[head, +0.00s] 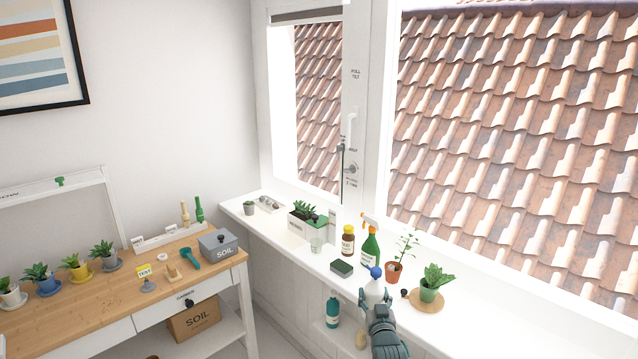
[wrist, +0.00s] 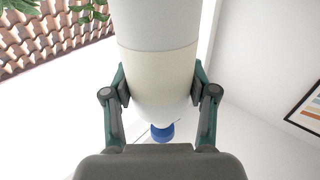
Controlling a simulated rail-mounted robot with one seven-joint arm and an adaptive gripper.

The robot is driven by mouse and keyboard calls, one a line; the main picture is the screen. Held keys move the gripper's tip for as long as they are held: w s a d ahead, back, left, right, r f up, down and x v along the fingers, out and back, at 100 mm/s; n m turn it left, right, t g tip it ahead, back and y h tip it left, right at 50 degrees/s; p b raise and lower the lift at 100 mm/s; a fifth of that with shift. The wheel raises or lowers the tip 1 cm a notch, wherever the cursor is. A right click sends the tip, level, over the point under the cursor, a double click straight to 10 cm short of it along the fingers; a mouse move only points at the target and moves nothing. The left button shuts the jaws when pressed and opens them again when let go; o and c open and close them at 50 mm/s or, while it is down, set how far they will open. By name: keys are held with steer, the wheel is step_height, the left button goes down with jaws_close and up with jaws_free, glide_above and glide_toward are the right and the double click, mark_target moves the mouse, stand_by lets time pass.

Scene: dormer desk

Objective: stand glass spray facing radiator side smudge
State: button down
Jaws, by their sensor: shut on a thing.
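My gripper (head: 378,308) is shut on a white bottle with a blue top (head: 374,289), at the front edge of the windowsill. In the wrist view my gripper (wrist: 158,88) has one finger on each side of the bottle (wrist: 157,62), which shows a white part, a cream part and the blue top (wrist: 162,132). I cannot tell whether its base touches the sill. A green spray bottle with an orange head (head: 370,243) stands on the sill behind it. No smudge can be made out on the window, and no radiator is clearly visible.
On the sill (head: 480,325) stand a brown bottle (head: 347,242), a dark green block (head: 342,268), a seedling pot (head: 394,272) and a plant on a round board (head: 427,300). The sill's right part is clear. A teal bottle (head: 332,310) stands below. The desk (head: 110,290) is at left.

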mark_target(370, 283)
steer(key=shift+a+r, duration=0.1)
steer(key=shift+r, duration=0.1)
steer(key=w+r, duration=0.2)
steer(key=shift+a+r, duration=0.3)
steer(key=shift+a, duration=0.1)
steer(key=w, duration=0.1)
steer(key=w+r+m+h, duration=0.1)
steer(key=w, duration=0.1)
steer(key=shift+w+d+r+h, duration=0.1)
steer(key=shift+w+d+h, duration=0.1)
steer(key=shift+h, duration=0.1)
